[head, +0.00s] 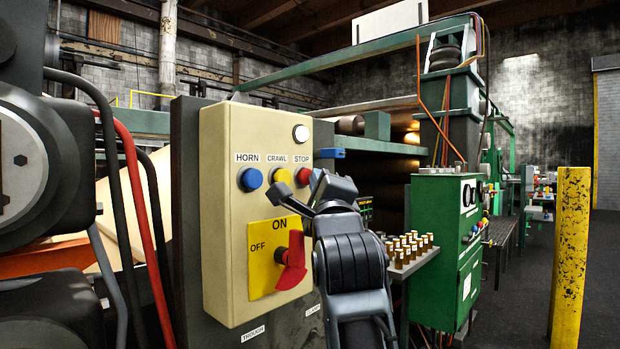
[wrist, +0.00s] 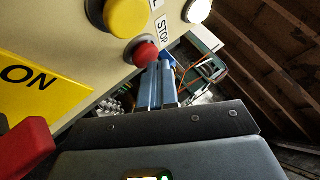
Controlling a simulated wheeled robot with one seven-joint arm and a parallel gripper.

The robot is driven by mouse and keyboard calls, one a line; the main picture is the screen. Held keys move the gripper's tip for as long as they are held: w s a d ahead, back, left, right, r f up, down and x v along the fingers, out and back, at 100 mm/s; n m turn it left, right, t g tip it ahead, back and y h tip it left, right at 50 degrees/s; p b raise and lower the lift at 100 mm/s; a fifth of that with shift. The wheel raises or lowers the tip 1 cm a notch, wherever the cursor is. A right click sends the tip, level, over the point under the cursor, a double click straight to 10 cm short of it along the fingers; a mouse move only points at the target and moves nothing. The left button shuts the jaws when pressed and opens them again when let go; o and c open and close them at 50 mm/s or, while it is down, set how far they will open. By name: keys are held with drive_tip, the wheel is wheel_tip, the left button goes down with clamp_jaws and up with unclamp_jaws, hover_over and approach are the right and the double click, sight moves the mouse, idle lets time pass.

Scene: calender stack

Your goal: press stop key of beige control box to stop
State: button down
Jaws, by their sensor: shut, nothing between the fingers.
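The beige control box (head: 228,190) stands upright in front of me. Its red stop key (head: 303,176) is at the right end of a row under the STOP label, beside the yellow crawl key (head: 282,177) and blue horn key (head: 251,179). My gripper (head: 320,184) is shut and empty, just right of the stop key at the box's right edge. In the wrist view the shut fingers (wrist: 163,82) point towards the red stop key (wrist: 146,54), with their tips close beside it. I cannot tell whether they touch it.
A red rotary switch (head: 291,262) sticks out of the yellow ON/OFF plate (head: 262,284) below the keys. A white lamp (head: 301,133) is above the stop key. A green cabinet (head: 440,240) and a yellow post (head: 571,250) stand to the right.

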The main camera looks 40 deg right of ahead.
drive_tip(key=shift+s+d, duration=0.1)
drive_tip(key=shift+s, duration=0.7)
drive_tip(key=shift+s+d, duration=0.25)
drive_tip(key=shift+s, duration=1)
drive_tip(key=shift+s+d, duration=0.25)
drive_tip(key=shift+s, duration=1)
drive_tip(key=shift+f, duration=0.1)
drive_tip(key=s+a+f+n+y, duration=0.35)
drive_tip(key=f+n, duration=0.25)
drive_tip(key=f, duration=0.4)
drive_tip(key=s+a+f+n+g+y, duration=0.1)
drive_tip(key=s+a+f+n+y, duration=0.15)
drive_tip(key=s+f+n, duration=0.45)
drive_tip(key=s+a+f+n+y, duration=0.2)
drive_tip(key=a+f+n+y, duration=0.15)
drive_tip(key=f, duration=0.85)
drive_tip(key=s+a+f+n+g, duration=0.1)
drive_tip(key=s+a+f+n, duration=0.1)
drive_tip(key=s, duration=0.7)
drive_tip(key=s+a+f+n+g+y+p, duration=0.1)
drive_tip(key=s+a+f+n+g, duration=0.1)
drive_tip(key=s+n, duration=0.3)
drive_tip(key=s+a+f+n+g, duration=0.1)
drive_tip(key=s+a+f+n, duration=0.2)
drive_tip(key=s, duration=1)
drive_tip(key=shift+s+a+f+n+y, duration=0.15)
drive_tip(key=shift+f+n+y, duration=0.25)
drive_tip(key=shift+f, duration=0.3)
